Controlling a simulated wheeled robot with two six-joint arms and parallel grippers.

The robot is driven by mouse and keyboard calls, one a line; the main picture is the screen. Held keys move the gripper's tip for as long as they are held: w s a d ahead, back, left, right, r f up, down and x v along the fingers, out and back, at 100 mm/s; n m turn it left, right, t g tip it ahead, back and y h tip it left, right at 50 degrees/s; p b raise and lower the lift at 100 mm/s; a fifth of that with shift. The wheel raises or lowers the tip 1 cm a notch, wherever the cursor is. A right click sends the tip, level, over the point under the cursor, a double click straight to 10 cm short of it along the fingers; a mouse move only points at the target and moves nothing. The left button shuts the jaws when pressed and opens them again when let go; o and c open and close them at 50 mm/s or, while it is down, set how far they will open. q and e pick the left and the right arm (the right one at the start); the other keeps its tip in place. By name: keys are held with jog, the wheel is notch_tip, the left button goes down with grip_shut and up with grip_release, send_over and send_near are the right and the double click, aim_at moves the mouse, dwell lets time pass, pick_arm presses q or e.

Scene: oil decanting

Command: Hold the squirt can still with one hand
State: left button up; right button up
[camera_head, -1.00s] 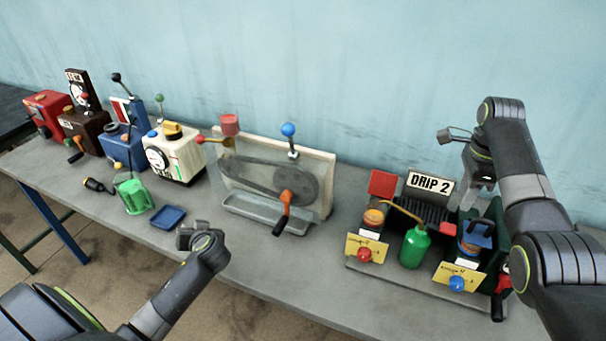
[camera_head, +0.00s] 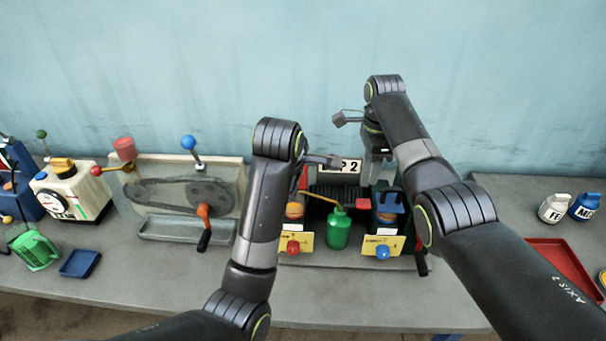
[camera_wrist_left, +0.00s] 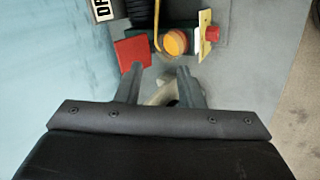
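The squirt can (camera_head: 338,230) is green with a thin brass spout and stands upright on the drip station between two yellow-tagged jars. The spout (camera_wrist_left: 157,30) also shows at the top of the left wrist view. My left gripper (camera_wrist_left: 160,80) is open and empty. An amber jar (camera_wrist_left: 176,42) lies just beyond its fingertips. My right gripper (camera_head: 377,178) points down just above the blue-handled jar (camera_head: 388,208). Its fingers look apart, with nothing seen between them.
A belt machine (camera_head: 185,190) with an orange crank stands to the left. A red tray (camera_head: 570,275) and two small bottles (camera_head: 570,208) are at the right. The grey table (camera_head: 330,305) is clear in front.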

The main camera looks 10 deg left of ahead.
aim_at(312, 194)
pick_arm(q)
jog(key=x, duration=0.5)
jog(key=d+x, duration=0.1)
jog(key=x, duration=0.4)
jog(key=d+x, duration=0.1)
jog(key=x, duration=0.5)
jog(key=shift+w+d+r, duration=0.1)
jog(key=shift+w+d, duration=0.1)
jog(key=shift+d, duration=0.05)
grip_shut()
dwell(0.5)
